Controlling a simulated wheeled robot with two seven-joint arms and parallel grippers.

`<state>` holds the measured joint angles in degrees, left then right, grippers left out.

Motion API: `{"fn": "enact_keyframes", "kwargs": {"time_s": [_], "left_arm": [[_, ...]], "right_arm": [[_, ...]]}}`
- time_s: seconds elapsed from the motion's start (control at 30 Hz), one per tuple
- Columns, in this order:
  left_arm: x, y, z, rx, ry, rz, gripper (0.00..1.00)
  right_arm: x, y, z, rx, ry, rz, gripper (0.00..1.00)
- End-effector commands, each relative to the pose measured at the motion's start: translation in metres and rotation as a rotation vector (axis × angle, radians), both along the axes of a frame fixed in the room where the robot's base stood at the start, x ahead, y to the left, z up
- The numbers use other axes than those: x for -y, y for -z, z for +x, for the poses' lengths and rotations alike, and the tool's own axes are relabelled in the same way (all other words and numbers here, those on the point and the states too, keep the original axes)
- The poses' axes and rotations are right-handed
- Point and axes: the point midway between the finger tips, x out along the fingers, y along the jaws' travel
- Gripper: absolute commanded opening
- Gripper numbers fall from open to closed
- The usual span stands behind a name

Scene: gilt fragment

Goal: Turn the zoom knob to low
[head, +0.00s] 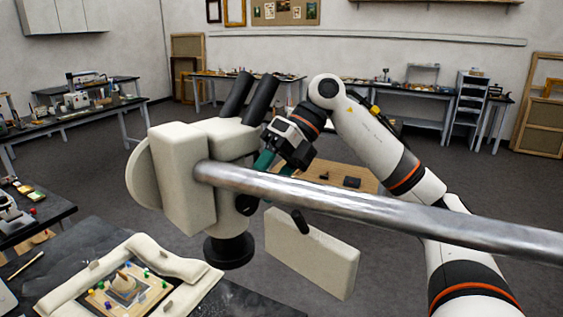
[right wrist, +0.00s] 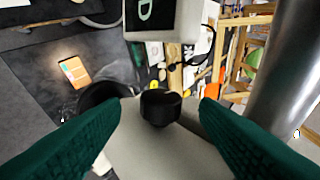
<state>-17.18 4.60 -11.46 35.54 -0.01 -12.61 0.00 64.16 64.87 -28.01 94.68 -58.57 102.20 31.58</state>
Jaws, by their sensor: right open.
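The microscope (head: 180,170) is cream coloured with two black eyepieces and a black lens (head: 229,250) below, and hangs on a thick metal boom (head: 380,213). In the right wrist view a short black knob (right wrist: 160,107) stands out from its pale body, most likely the zoom knob. My right gripper (head: 276,163), with green fingers, is at the microscope's right side, behind the boom. In the right wrist view its fingers (right wrist: 160,112) are open on either side of the knob, with visible gaps. No knob marking is readable. My left gripper is not in view.
The boom crosses in front of my right arm and is close on the right in the wrist view. A pale panel (head: 311,254) hangs beside the microscope. Below left, a padded tray (head: 190,262) with a fragment and coloured pins lies on the dark table (head: 80,250).

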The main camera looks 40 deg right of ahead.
Motion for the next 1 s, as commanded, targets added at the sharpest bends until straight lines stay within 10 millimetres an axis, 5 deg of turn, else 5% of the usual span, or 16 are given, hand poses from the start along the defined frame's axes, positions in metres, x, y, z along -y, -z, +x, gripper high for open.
{"fn": "enact_keyframes", "kwargs": {"time_s": [0.4,1.0], "left_arm": [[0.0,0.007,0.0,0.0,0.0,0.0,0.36],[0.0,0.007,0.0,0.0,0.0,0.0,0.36]], "right_arm": [[0.048,-0.048,-0.003,0.001,0.0,0.001,0.56],[0.051,-0.05,-0.004,0.0,-0.001,0.0,0.56]]}}
